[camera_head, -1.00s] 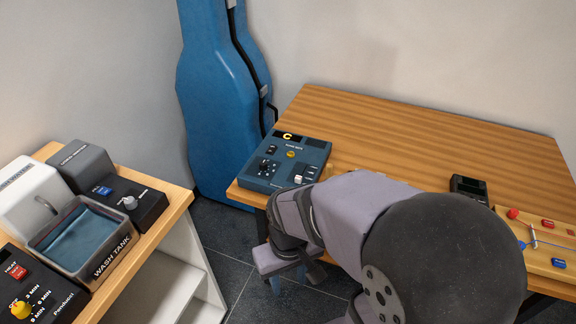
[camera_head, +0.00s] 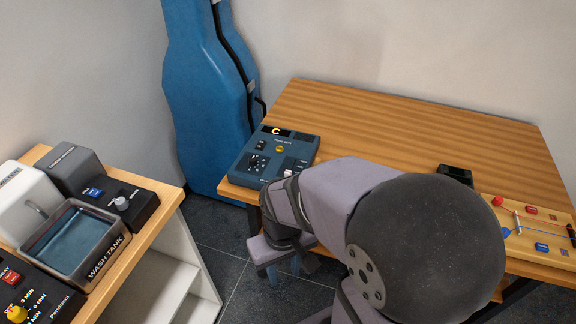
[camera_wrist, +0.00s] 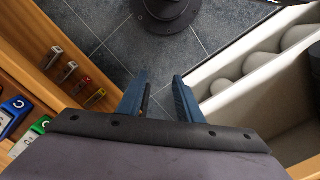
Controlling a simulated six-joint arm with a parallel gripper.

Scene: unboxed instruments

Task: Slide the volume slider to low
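A blue-grey control box (camera_head: 292,139) sits on the left end of the wooden table in the head view. It has a lit yellow letter, a round yellow button, a black knob and a small white part at its lower right. Which of these is the volume slider is too small to tell, and my arm stands close in front of the box's lower right. My gripper (camera_head: 284,267) hangs beyond the table's front edge, below and apart from the box. In the wrist view my gripper (camera_wrist: 160,98) has its two blue fingers apart, with nothing between them above the floor.
A wash tank (camera_head: 78,240) and other devices stand on the left bench. A blue instrument case (camera_head: 205,100) leans behind the table. A dark device (camera_head: 455,174) and a wooden board (camera_head: 530,235) lie at the right. The table's middle is bare.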

